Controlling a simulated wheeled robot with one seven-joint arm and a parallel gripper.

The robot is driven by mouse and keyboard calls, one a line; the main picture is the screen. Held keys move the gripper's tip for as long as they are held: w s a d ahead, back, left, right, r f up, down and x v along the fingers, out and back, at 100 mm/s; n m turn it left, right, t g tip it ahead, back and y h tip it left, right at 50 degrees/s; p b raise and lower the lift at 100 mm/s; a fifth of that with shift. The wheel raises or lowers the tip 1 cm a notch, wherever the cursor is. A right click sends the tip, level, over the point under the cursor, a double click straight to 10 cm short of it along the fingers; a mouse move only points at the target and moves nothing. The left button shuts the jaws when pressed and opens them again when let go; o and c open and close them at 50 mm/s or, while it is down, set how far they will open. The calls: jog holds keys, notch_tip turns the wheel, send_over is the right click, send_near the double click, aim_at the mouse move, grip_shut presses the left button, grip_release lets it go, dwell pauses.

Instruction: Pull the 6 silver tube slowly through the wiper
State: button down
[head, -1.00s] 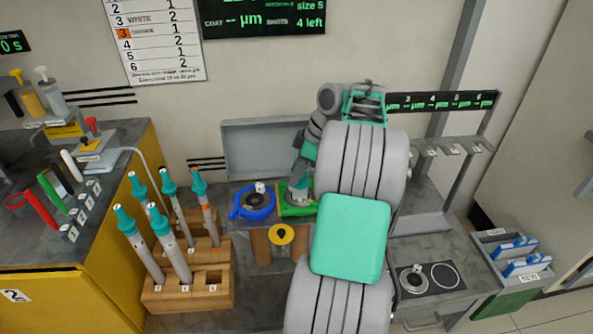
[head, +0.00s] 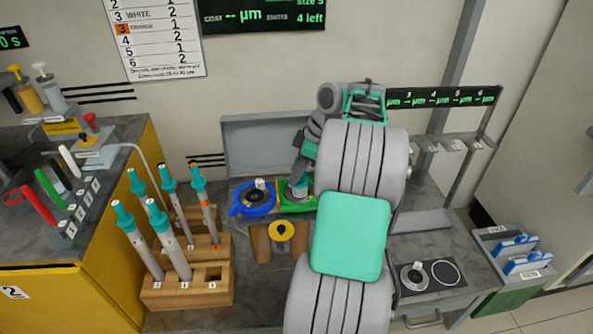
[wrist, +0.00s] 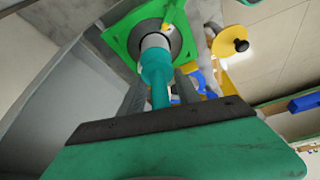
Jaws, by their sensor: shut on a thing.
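The silver tube (wrist: 155,42) stands in the green square wiper (wrist: 125,38), its teal cap (wrist: 157,72) toward my gripper. My gripper (wrist: 160,112) is shut on the teal cap end; its dark-edged green finger hides the cap's far end. In the head view the green wiper (head: 285,205) lies on the bench, and a short silver length of the tube (head: 299,191) shows just above it. My arm covers most of the gripper there. The tube's number and its part below the wiper are hidden.
A blue ring holder (head: 240,209) sits left of the wiper, with a yellow disc (head: 281,234) in front. A wooden rack (head: 160,297) at left holds several silver tubes with teal caps. A grey panel (head: 240,150) stands behind. A slotted rail (head: 470,146) stands at right.

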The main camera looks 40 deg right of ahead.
jog(key=shift+r+p, duration=4.8)
jog(key=shift+r, duration=0.45)
notch_tip(320, 180, up, 11)
jog(key=p, duration=1)
jog(key=shift+r+p, duration=0.1)
jog(key=shift+p, duration=0.2)
notch_tip(320, 180, up, 10)
jog(key=p, duration=0.9)
jog(key=shift+r+p, duration=0.7)
jog(key=shift+r, duration=0.95)
